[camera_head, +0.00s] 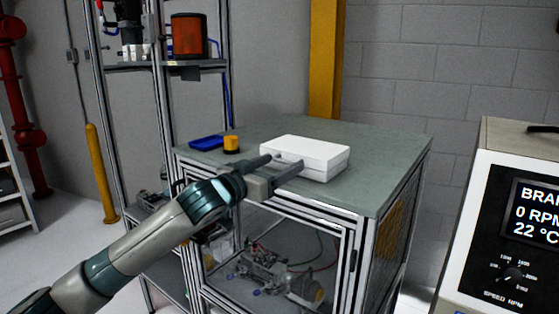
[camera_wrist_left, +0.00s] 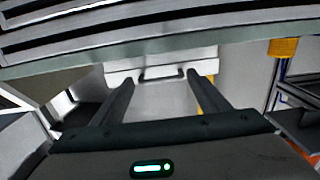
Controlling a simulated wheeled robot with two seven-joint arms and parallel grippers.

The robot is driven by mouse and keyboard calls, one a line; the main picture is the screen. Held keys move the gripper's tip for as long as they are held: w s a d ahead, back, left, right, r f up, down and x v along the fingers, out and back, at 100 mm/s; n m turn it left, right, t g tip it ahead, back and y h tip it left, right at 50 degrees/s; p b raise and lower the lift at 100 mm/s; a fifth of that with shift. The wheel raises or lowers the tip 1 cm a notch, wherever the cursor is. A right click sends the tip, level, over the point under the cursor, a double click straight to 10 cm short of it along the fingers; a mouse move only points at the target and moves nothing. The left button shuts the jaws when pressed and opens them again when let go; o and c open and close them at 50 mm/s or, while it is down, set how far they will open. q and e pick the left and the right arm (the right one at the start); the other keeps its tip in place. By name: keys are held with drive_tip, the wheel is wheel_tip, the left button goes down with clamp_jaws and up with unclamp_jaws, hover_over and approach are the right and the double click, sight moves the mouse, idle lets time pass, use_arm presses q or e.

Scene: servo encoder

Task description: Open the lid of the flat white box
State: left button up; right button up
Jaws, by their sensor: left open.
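The flat white box (camera_head: 312,154) lies closed on the green-grey tabletop, its lid down. In the left wrist view, the white box (camera_wrist_left: 120,75) shows at the fingertips, with a dark handle (camera_wrist_left: 162,73) on its front side. My left gripper (camera_head: 285,163) is open at the box's front left side. In the left wrist view, the fingers of my left gripper (camera_wrist_left: 160,82) stand on either side of the handle with nothing held between them. Whether the fingertips touch the box I cannot tell. My right gripper is not in view.
A blue tray (camera_head: 207,143) and an orange cylinder (camera_head: 231,144) stand left of the box on the table (camera_head: 385,160). The tabletop right of the box is clear. A metal-framed shelf (camera_head: 160,68) is behind left. A display unit (camera_head: 515,220) stands at the right.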

use_arm(q)
drive_tip(key=shift+w+d, duration=0.2)
drive_tip(key=shift+w, duration=0.05)
